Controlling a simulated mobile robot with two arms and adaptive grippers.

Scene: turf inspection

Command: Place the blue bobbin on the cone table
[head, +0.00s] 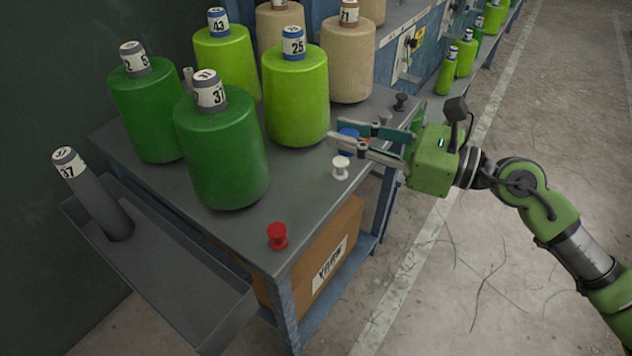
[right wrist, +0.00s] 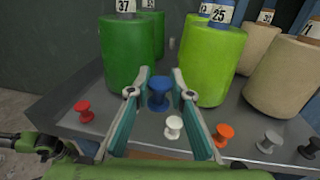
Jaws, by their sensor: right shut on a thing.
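The blue bobbin (head: 349,133) is between the fingertips of my right gripper (head: 336,143), which is shut on it. In the right wrist view the blue bobbin (right wrist: 158,93) stands upright between the teal-lined fingers. It is at the cone table (head: 228,232), a grey top near the green cones; whether it touches the top I cannot tell. A white bobbin (head: 340,167) stands just in front of the fingers, and a red bobbin (head: 277,235) stands near the front corner.
Dark green cones (head: 222,160), lime cones (head: 296,100) and beige cones (head: 348,62) crowd the table. Orange (right wrist: 223,134), grey (right wrist: 269,141) and dark (right wrist: 309,148) bobbins stand along the edge. A grey tray (head: 190,290) with an upright tube adjoins the left side. Open floor lies right.

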